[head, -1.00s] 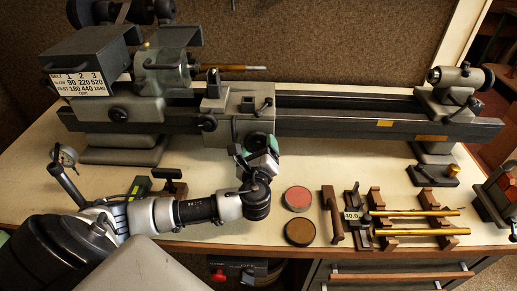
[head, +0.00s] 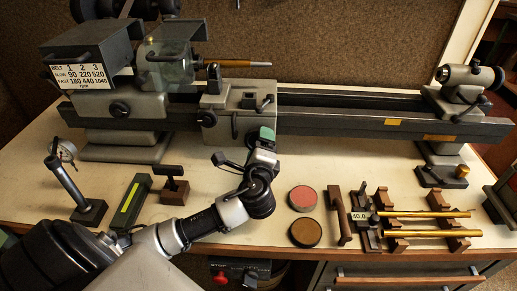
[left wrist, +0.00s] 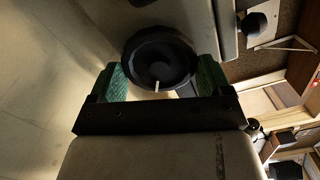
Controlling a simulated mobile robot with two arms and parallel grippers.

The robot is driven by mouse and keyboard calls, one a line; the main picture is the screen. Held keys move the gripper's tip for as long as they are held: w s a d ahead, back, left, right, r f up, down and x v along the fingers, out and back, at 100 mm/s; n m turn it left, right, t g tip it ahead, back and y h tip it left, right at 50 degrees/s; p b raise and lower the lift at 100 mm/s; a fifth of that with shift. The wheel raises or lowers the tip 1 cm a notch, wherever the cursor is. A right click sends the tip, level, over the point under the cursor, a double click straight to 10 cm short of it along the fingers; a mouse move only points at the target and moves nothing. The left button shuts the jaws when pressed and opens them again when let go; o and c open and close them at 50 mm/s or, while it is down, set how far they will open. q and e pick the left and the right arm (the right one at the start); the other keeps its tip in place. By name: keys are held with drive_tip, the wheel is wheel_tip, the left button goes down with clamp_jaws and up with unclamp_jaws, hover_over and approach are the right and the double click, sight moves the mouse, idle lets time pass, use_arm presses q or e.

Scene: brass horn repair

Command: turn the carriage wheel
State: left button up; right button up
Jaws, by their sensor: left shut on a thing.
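The carriage (head: 220,128) sits on the lathe bed below the tool post. My left gripper (head: 264,136) is at the lower right front of the carriage, its green pads towards the machine. In the left wrist view the round black carriage wheel (left wrist: 158,58) sits between the green pads of my left gripper (left wrist: 162,82), which is shut on it. A small pale pin or mark shows on the wheel's face. My right gripper is in neither view.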

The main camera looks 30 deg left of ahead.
use_arm(q)
drive_tip(key=shift+w+d+r+n, duration=0.1)
drive_tip(key=shift+d+n, duration=0.25)
drive_tip(key=shift+n, duration=0.05)
drive_tip(key=o, duration=0.6)
drive_tip(key=shift+o, duration=1.1)
drive_tip(key=shift+w+d, duration=0.25)
drive_tip(key=shift+d, duration=0.1)
drive_tip(key=b+v, duration=0.1)
drive_tip(key=v, duration=1)
drive_tip(key=shift+a, duration=0.2)
